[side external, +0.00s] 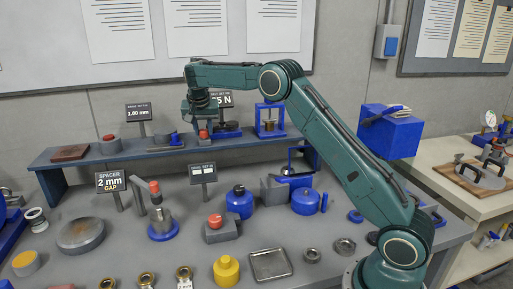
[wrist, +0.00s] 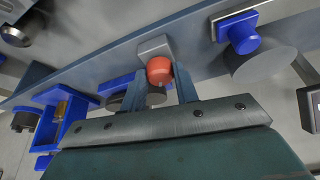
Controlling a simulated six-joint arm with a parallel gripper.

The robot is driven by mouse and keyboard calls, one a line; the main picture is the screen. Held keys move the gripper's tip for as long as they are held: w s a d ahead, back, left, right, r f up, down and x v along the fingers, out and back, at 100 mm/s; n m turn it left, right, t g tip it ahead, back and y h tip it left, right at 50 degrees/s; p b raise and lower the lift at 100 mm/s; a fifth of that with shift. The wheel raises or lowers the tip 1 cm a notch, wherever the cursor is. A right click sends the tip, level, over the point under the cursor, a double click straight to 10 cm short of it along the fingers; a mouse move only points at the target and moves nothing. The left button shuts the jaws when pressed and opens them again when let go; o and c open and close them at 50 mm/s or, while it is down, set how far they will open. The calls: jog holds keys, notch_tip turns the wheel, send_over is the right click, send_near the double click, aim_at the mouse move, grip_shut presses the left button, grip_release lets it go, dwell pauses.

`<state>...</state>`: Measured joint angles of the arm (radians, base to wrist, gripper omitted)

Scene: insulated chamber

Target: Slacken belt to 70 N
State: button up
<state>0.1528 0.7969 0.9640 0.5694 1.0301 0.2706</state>
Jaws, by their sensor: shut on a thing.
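A red knob (side external: 203,134) stands on a grey block on the raised shelf; it also shows in the wrist view (wrist: 159,69). My gripper (side external: 202,124) points down over it, with its two fingers closed on either side of the red knob. Behind my gripper is a black sign (side external: 222,99) whose reading ends in "5 N"; its front part and most of its heading are hidden by my gripper. Dark round parts (side external: 229,127) sit just right of the knob. I cannot make out the belt itself.
The shelf (side external: 100,157) also holds a "1.00 mm" sign (side external: 138,113), another red-topped block (side external: 109,138) and a blue frame (side external: 270,121). The lower bench is crowded with a spacer sign (side external: 110,181), a blue round pot (side external: 239,202) and a metal tray (side external: 270,264).

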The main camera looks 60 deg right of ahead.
aim_at(203, 131)
jog(key=shift+w+a+m, duration=0.1)
jog(key=shift+m, duration=0.5)
jog(key=shift+m+g, duration=0.4)
jog(key=o, duration=0.7)
jog(key=shift+r, duration=0.15)
jog(key=shift+v, duration=1.05)
jog(key=shift+a+r, duration=0.3)
jog(key=s+a, duration=0.5)
jog(key=a, duration=0.5)
jog(key=shift+s+a, duration=0.2)
jog(key=shift+a, duration=0.1)
